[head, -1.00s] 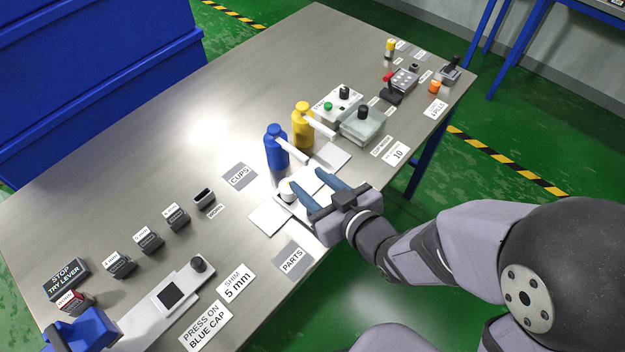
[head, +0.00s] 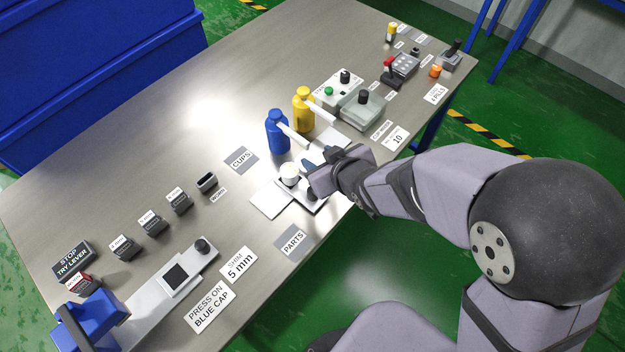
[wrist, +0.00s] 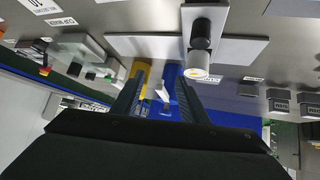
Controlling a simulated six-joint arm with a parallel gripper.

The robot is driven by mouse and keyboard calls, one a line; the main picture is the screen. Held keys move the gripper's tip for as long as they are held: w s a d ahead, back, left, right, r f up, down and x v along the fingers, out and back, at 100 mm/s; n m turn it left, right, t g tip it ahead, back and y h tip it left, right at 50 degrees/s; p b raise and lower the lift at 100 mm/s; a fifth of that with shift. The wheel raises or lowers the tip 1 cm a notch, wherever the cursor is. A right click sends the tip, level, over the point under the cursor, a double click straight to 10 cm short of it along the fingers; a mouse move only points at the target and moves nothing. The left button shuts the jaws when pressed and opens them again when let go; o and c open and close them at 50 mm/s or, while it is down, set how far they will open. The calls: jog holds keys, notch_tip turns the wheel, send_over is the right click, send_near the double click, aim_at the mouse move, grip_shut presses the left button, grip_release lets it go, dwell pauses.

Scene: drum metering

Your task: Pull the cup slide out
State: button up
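The cup slide (head: 316,204) is a pale plate at the table's front edge, with a white cup (head: 289,174) on it. A dark knob is partly hidden by my gripper in the head view. The wrist view shows the slide's dark knob (wrist: 200,34) beside the white cup (wrist: 197,60). My gripper (head: 312,160) is over the slide's right side in the head view. In the wrist view its two fingers (wrist: 160,88) are spread apart with nothing held between them. Whether it touches the slide cannot be told.
Blue (head: 277,132) and yellow (head: 303,110) bottles with white spouts stand just behind the slide. The table's middle left is clear.

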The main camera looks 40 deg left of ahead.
aim_at(301, 185)
jog(key=s+r+g+h+p, duration=0.1)
jog(key=h, duration=0.2)
jog(key=s+d+g+h+p, duration=0.1)
jog(key=s+h, duration=0.1)
jog(key=h, duration=0.1)
jog(key=s+r+g+h+p, duration=0.1)
jog(key=g+h+p, duration=0.1)
jog(key=shift+s+d+r+h, duration=0.35)
jog(key=shift+d+h, duration=0.05)
jog(key=shift+f+p, duration=1.1)
jog(key=shift+f, duration=2.6)
grip_shut()
